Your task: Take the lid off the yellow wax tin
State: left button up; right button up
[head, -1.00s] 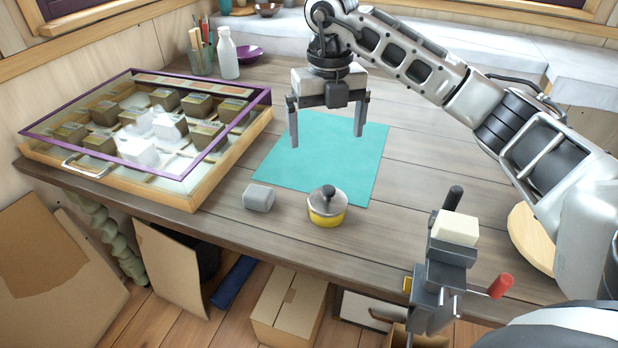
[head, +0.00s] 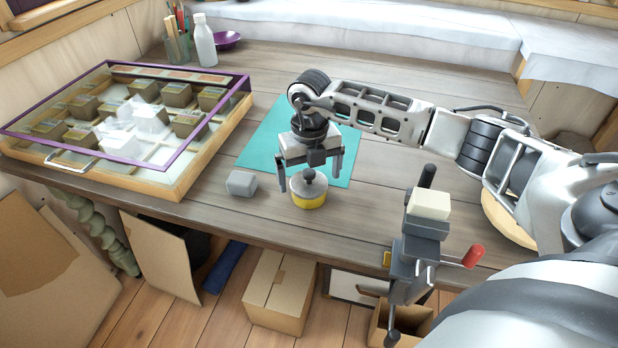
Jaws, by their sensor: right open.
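The yellow wax tin (head: 309,202) stands upright on the wooden table near its front edge. Its grey lid (head: 308,187) with a dark round knob (head: 309,174) sits on top of it. My right gripper (head: 309,182) points down over the tin, its two fingers apart. One finger shows at the left of the lid and the other at the right, a little behind. I cannot tell whether either finger touches the lid. My left gripper is not in view.
A grey block (head: 241,183) lies left of the tin. A teal mat (head: 262,148) lies behind. A glass-topped display case (head: 180,183) fills the table's left side. A white bottle (head: 204,40) stands at the back.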

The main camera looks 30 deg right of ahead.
jog(key=shift+f, duration=0.3)
jog(key=c, duration=1.1)
jog(key=shift+o, duration=0.2)
jog(key=shift+r, duration=0.15)
